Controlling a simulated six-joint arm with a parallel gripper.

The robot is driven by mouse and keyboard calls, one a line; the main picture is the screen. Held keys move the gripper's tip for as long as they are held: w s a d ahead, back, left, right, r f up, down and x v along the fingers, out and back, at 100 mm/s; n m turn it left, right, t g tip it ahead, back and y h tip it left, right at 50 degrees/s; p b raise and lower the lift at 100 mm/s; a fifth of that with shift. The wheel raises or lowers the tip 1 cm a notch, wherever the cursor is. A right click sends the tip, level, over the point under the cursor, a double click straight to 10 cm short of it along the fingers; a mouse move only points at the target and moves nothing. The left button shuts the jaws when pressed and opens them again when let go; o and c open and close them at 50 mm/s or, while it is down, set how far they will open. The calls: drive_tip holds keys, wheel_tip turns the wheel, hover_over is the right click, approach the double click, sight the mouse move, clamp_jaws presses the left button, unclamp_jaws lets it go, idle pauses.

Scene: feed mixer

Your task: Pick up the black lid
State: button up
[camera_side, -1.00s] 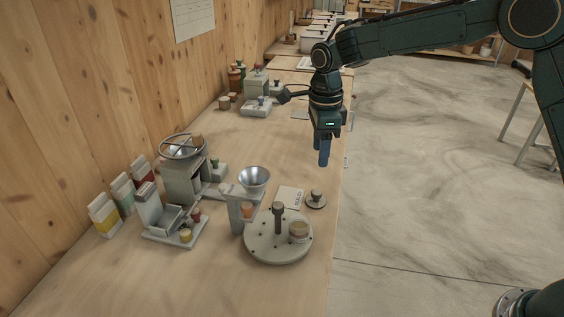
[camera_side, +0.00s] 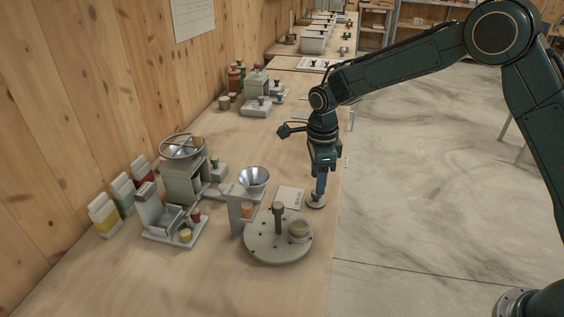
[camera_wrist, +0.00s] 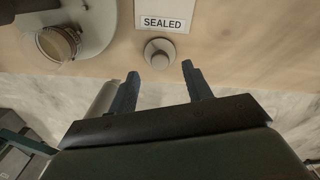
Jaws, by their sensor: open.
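The lid (camera_side: 314,206) is a small round disc with a knob, on the wooden bench near its right edge. It looks grey with a darker knob in these views rather than plain black. In the wrist view the lid (camera_wrist: 152,62) lies just beyond the fingertips, roughly centred between them. My gripper (camera_side: 319,193) points down right at the lid and partly hides it in the side view. In the wrist view my gripper (camera_wrist: 160,70) is open, with nothing between its two blue fingers. I cannot tell the exact height left between fingertips and knob.
A white card marked SEALED (camera_wrist: 163,22) lies beside the lid. A round grey turntable (camera_side: 265,253) with a post and a jar (camera_side: 299,231) stands close in front. A funnel stand (camera_side: 254,179) is to the left. The bench's right edge is close by.

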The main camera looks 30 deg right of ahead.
sight(316, 197)
drive_tip(key=shift+f, duration=2.3)
drive_tip(key=shift+c, duration=0.4)
drive_tip(key=c, duration=1)
